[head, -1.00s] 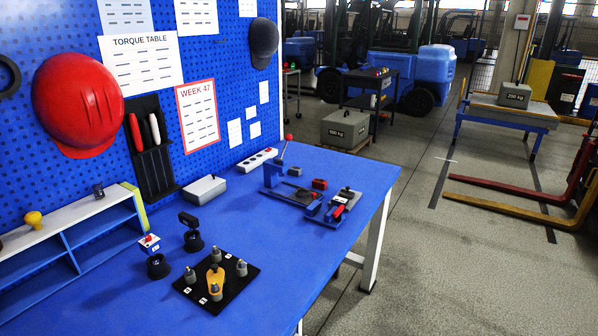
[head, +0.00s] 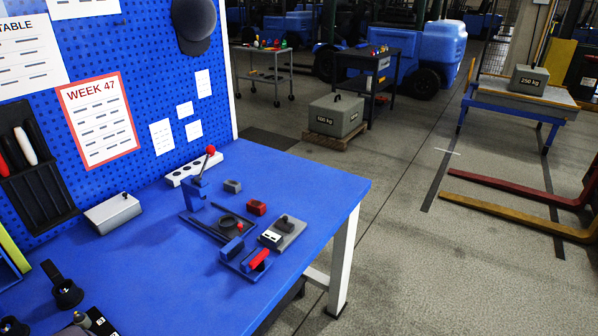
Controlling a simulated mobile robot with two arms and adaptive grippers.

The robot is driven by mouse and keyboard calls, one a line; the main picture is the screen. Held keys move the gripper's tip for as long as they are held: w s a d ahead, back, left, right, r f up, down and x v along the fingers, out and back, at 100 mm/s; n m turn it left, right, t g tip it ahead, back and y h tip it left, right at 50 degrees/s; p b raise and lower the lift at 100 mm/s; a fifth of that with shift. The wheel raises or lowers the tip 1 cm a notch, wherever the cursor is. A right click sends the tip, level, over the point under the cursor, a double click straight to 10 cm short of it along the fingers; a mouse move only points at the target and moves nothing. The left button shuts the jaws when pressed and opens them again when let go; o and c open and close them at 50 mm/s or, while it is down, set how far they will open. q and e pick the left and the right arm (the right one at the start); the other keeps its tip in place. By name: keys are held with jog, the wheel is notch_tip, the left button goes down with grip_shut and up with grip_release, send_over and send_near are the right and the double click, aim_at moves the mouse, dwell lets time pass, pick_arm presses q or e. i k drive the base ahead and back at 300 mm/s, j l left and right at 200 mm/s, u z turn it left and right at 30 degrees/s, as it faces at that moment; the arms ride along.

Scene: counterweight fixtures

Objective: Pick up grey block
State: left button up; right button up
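A small grey block (head: 232,186) lies on the blue workbench (head: 318,178) in the head view, behind a small red block (head: 256,207). A grey plate with a dark knob (head: 287,230) lies further to the right front. Neither of my grippers shows in the head view, so nothing is seen touching the grey block.
A blue block with a red part (head: 257,261) sits close to the bench's front edge. A grey box (head: 113,213) and a white power strip (head: 194,169) lie along the pegboard. Large grey weights (head: 336,116) (head: 529,78) stand beyond the bench. The bench's right corner is clear.

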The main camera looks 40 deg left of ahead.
aim_at(233, 186)
jog(key=i+l+u, duration=0.15)
jog(key=i, duration=0.5)
jog(key=i+l+u, duration=0.15)
jog(key=i, duration=0.5)
